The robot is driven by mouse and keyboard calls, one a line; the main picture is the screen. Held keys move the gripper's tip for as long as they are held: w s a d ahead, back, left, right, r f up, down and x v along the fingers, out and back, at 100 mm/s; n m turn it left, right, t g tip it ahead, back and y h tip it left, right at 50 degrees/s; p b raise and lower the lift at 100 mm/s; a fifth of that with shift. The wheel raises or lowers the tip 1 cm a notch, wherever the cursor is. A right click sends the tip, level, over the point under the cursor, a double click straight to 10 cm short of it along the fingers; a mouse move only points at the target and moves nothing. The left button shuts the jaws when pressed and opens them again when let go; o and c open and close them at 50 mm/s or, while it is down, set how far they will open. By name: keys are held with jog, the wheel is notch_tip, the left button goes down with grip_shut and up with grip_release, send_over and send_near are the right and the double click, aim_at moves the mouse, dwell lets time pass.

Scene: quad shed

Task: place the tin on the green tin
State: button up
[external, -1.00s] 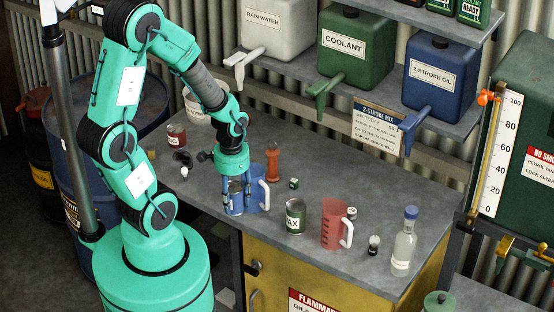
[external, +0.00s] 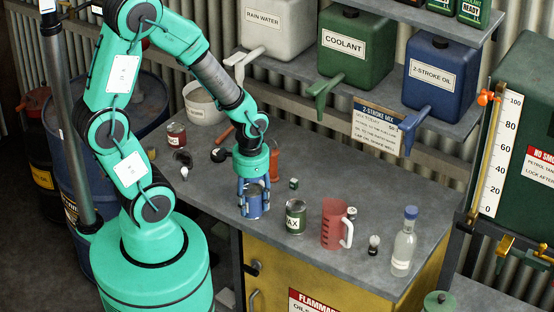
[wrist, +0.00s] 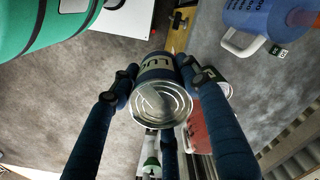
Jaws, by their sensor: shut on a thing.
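My gripper (external: 253,193) is shut on a tin (wrist: 162,106) with a dark label and silver ridged end. In the wrist view its fingers press on both sides of the tin. In the external view the held tin (external: 254,207) is partly covered by the fingers, left of the green tin. The green tin (external: 295,217), marked WAX, stands upright on the bench, apart from the held tin.
A red jug (external: 334,224) stands right of the green tin. A small green cube (external: 294,183) lies behind. A clear bottle (external: 403,246) stands farther right. The bench top (external: 350,185) is free behind the jug.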

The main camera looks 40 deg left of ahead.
send_over(296, 205)
jog(key=shift+w+f, duration=0.15)
jog(key=shift+f, duration=0.55)
jog(key=shift+f, duration=0.1)
dwell(0.4)
jog(key=shift+f, duration=1.65)
jog(key=shift+f, duration=0.2)
jog(key=o, duration=1.3)
jog(key=shift+o, duration=0.2)
jog(key=shift+r, duration=0.15)
